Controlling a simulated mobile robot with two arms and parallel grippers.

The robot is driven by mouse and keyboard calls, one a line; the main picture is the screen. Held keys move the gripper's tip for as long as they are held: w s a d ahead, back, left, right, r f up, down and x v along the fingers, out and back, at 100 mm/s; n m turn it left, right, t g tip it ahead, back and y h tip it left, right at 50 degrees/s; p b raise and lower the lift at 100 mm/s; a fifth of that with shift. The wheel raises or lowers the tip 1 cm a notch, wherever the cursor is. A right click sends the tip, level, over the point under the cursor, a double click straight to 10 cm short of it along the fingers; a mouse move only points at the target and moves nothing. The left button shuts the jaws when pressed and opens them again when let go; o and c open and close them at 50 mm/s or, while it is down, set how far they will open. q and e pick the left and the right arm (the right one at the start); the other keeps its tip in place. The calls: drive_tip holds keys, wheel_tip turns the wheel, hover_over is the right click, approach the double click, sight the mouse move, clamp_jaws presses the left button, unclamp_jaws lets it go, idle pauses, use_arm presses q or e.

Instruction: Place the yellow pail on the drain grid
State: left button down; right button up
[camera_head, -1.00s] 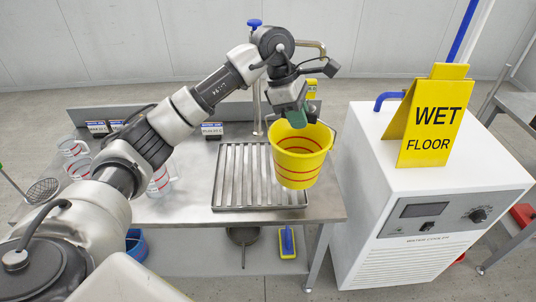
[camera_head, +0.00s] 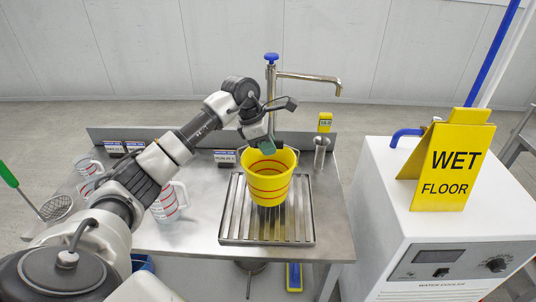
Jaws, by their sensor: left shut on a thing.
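The yellow pail (camera_head: 268,190) with red lines is over the steel drain grid (camera_head: 237,222), near its middle. It looks upright. I cannot tell whether its base touches the bars or hangs just above them. My left gripper (camera_head: 264,147) is shut on the pail at its far rim, reaching in from the left and behind. The pail hides the middle of the grid; bare bars show on both sides and in front. My right gripper is not in view.
A tap (camera_head: 300,77) rises behind the grid. Clear measuring jugs (camera_head: 168,202) stand left of the grid, near my arm. A steel cup (camera_head: 320,150) stands at the back right. A white water cooler (camera_head: 400,220) with a yellow wet floor sign (camera_head: 452,165) stands right of the table.

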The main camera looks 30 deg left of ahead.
use_arm(q)
wheel_tip(320, 180, down, 4)
drive_tip(key=shift+p, duration=0.5)
drive_tip(key=shift+f, duration=0.15)
drive_tip(key=c, duration=1.2)
unclamp_jaws()
